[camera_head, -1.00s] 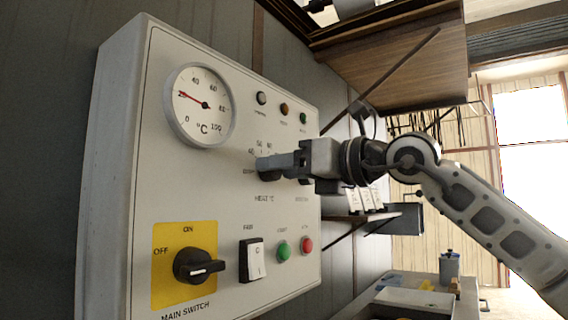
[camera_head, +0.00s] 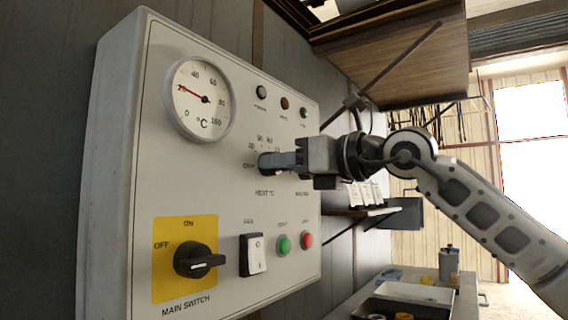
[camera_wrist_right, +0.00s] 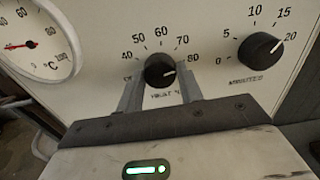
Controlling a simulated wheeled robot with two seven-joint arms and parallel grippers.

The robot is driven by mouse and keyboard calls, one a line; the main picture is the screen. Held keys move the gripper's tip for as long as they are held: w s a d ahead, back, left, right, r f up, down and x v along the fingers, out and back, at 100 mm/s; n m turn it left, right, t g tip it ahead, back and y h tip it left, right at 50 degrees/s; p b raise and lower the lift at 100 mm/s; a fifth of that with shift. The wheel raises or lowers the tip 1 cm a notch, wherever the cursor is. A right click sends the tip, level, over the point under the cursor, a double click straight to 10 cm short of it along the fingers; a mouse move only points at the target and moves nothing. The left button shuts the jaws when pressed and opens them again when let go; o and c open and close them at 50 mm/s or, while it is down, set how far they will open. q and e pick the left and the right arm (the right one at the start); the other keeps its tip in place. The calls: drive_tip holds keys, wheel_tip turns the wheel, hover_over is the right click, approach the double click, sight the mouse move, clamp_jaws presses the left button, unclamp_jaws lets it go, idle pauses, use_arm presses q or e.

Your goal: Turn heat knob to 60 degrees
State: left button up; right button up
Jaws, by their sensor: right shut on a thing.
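The heat knob (camera_wrist_right: 160,70) is a round black knob with a white mark, on a light control panel (camera_head: 145,215). Its printed scale runs from 40 to 80 around its top. In the right wrist view its white mark appears to point right, toward the 80 side rather than up at 60. My right gripper (camera_wrist_right: 160,92) is shut on the knob, one finger on each side. In the head view the right gripper (camera_head: 268,163) reaches in from the right and hides most of the knob. My left gripper is not in view.
A dial gauge (camera_head: 200,98) with a red needle near 20 is at the panel's upper left. The main switch (camera_head: 195,262) is at lower left, beside a rocker switch (camera_head: 253,255) and green and red buttons. A minutes knob (camera_wrist_right: 260,50) sits close right of the heat knob.

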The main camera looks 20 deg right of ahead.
use_arm(q)
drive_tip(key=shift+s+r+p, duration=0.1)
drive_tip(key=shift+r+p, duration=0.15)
drive_tip(key=shift+p, duration=0.55)
use_arm(e)
drive_tip(key=n, duration=1.2)
drive_tip(key=shift+n, duration=0.3)
drive_tip(key=o, duration=0.9)
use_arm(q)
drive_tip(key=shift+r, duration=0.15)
use_arm(e)
drive_tip(key=shift+o, duration=0.4)
drive_tip(key=shift+d, duration=0.1)
